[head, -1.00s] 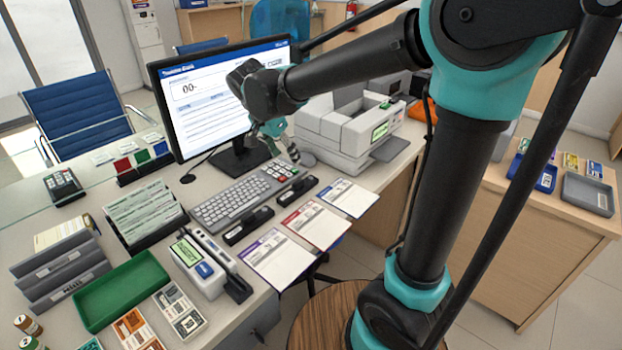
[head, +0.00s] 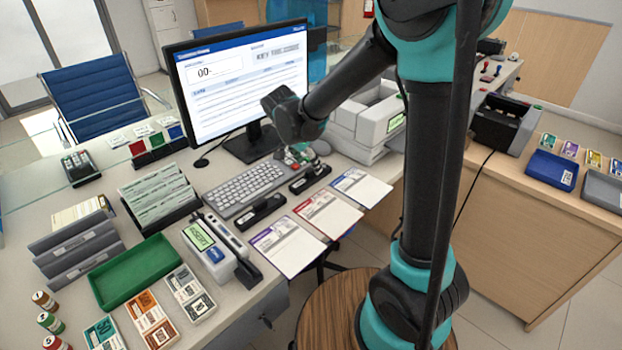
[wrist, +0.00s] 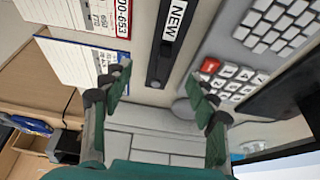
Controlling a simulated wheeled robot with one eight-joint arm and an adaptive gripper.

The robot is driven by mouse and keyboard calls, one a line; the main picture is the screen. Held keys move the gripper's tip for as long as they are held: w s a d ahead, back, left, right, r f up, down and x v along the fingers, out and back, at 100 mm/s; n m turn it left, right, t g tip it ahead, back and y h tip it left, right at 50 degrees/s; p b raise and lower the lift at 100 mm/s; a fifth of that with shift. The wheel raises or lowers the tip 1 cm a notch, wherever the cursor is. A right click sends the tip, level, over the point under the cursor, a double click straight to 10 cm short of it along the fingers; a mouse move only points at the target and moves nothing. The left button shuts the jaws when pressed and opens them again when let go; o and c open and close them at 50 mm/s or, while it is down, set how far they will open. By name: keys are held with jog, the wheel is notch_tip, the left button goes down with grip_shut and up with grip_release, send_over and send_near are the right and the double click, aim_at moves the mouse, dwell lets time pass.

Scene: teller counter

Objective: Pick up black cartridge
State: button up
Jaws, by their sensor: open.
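A long black cartridge with a white "NEW" label (wrist: 170,32) lies on the counter between the paper slips and the keyboard. In the head view, this far black cartridge (head: 312,179) lies beside the keypad end of the keyboard. A second, similar black bar (head: 258,211) lies nearer the front. My gripper (head: 301,160) is above the counter by the keypad. In the wrist view, its two fingers (wrist: 158,84) are spread and empty, with the cartridge's near end between and beyond them. Whether they touch the counter cannot be told.
The keyboard (head: 246,189) and monitor (head: 240,80) are close on the left. A white printer (head: 366,125) stands just behind my gripper. Paper slips (head: 361,187) lie to the right. A green tray (head: 146,272) and card reader (head: 208,249) are nearer the front.

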aim_at(311, 170)
jog(key=x, duration=0.5)
jog(key=shift+w+a, duration=0.1)
jog(key=shift+a, duration=0.05)
jog(key=c, duration=1.3)
jog(key=shift+r, duration=0.1)
